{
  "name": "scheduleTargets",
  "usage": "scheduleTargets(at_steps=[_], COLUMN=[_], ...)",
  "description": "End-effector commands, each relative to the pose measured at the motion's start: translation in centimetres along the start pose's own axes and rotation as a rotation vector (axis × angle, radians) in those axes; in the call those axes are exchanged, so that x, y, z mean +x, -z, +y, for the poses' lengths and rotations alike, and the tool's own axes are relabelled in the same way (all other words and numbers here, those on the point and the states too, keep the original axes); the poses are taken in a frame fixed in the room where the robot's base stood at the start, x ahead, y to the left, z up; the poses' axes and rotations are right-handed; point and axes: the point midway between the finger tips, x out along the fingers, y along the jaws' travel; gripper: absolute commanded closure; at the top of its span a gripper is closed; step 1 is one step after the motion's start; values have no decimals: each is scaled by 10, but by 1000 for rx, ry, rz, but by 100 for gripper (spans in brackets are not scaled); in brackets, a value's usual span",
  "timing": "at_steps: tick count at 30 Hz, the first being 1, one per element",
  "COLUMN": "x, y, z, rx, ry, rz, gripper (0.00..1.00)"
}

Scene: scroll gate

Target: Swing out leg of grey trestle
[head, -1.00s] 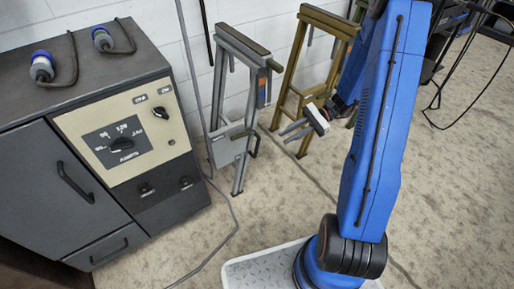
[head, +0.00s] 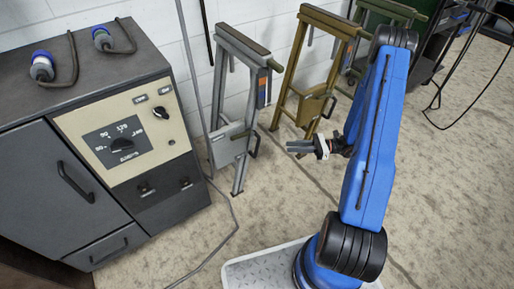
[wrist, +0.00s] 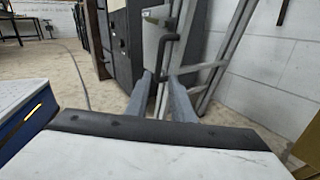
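The grey trestle (head: 226,148) stands upright near the white wall, right of the dark cabinet. A black bar handle (head: 256,145) sits on the right side of its lower plate. In the wrist view the trestle's plate (wrist: 153,42) and the black handle (wrist: 164,62) appear straight ahead, in line with the gap between my fingers. My gripper (head: 289,148) is open and empty, right of the handle and apart from it in the head view. Its two fingers stand apart in the wrist view (wrist: 160,77). How far the handle lies beyond the fingertips is hard to tell.
A yellow-brown trestle (head: 289,75) stands just right of the grey one, and a green trestle (head: 398,10) farther right. The dark cabinet (head: 45,185) with a dial panel stands left. A grey cable (head: 232,215) runs over the floor. The floor in front of the trestles is otherwise clear.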

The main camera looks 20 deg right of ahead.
Motion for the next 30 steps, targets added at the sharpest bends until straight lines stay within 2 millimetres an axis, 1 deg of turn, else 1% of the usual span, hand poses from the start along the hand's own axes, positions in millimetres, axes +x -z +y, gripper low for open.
scheduleTargets(at_steps=[21, 27, 30], x=[117, 145, 155], y=[0, 0, 0], z=[1, 1, 1], rx=[-1, 0, -1], ry=[-4, -3, -3], rz=[1, 2, 2], gripper=[78, 78, 78])
